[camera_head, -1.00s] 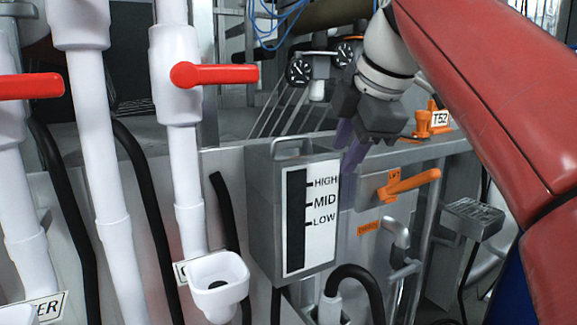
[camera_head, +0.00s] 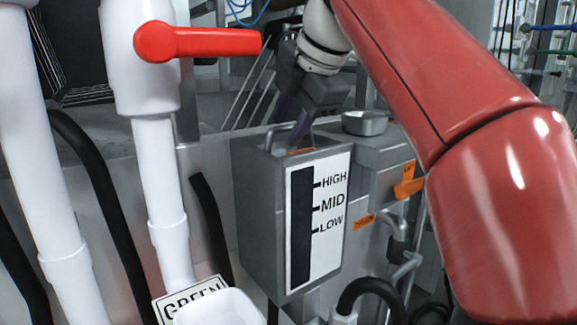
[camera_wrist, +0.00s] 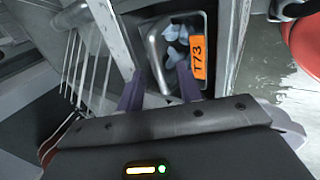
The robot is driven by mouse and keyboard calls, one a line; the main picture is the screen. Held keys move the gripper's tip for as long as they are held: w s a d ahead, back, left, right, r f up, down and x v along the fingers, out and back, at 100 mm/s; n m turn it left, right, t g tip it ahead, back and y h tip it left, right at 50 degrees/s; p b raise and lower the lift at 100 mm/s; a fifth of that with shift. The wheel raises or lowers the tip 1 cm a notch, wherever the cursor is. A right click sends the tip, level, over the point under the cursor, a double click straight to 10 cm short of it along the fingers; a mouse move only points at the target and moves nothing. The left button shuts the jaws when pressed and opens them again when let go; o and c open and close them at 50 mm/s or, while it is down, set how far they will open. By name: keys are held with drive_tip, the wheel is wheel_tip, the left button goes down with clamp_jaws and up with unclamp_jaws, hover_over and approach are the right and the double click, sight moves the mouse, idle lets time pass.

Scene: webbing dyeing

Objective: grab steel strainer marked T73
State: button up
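The strainer's orange T73 tag (camera_wrist: 198,57) shows in the wrist view at the mouth of a grey metal container. A bent steel handle (camera_wrist: 155,52) rises beside it, and bluish-white pieces lie inside. In the head view the grey box (camera_head: 262,215) with the HIGH/MID/LOW gauge has a steel handle and a bit of orange at its top. My gripper (camera_head: 293,120) is just above this opening. In the wrist view my gripper (camera_wrist: 160,88) has its purple fingers apart, with the handle's lower end between them. I cannot tell whether they touch it.
A metal bowl (camera_head: 364,123) stands right of the box. White pipes with a red lever (camera_head: 200,42) stand left, above a GREEN sign (camera_head: 192,299). Black hoses run beside the pipes.

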sight(279, 148)
drive_tip(key=x, duration=0.4)
drive_tip(key=shift+s+a+b, duration=0.1)
drive_tip(key=shift+b, duration=0.25)
clamp_jaws()
